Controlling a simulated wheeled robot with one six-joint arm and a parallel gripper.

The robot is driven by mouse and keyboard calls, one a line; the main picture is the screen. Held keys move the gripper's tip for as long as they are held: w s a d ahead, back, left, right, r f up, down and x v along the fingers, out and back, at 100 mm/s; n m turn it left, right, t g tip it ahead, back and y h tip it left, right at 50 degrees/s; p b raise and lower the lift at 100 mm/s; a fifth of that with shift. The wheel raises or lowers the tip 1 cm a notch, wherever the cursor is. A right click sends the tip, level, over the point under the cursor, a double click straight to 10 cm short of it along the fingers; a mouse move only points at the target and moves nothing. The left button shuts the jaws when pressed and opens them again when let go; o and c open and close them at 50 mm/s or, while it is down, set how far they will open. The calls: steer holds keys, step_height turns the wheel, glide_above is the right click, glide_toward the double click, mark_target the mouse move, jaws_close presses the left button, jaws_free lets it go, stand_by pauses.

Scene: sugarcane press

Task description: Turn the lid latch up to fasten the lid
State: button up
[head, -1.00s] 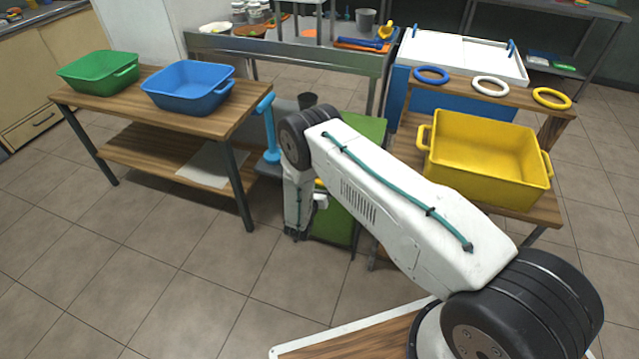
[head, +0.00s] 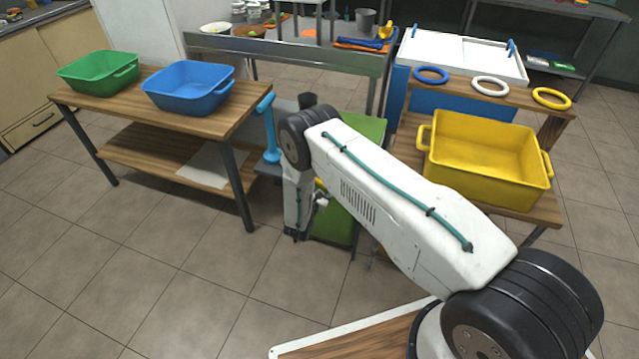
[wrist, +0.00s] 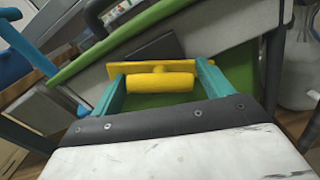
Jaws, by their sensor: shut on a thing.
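The yellow lid latch (wrist: 160,82) shows in the wrist view as a short round bar on a yellow stem, in front of a flat yellow strip. My gripper (wrist: 161,84) has its teal fingers at the two ends of the bar and is shut on it. The bar lies roughly level across the picture. Behind it are a dark grey block and the green lid edge (wrist: 150,18), which slopes up to the right. In the head view the green press (head: 335,222) stands between two tables, and my arm hides the latch and most of the gripper.
A wooden table (head: 120,105) with green (head: 98,70) and blue (head: 188,88) tubs stands left of the press. A yellow crate (head: 485,155) stands on the right-hand table. A light-blue upright handle (head: 270,130) rises close to my arm. The floor in front is clear.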

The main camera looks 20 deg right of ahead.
steer(key=m, duration=1.2)
steer(key=shift+m, duration=0.3)
stand_by(0.4)
steer(key=o, duration=0.9)
steer(key=shift+o, duration=0.2)
steer(key=v, duration=0.8)
steer(key=shift+w, duration=0.1)
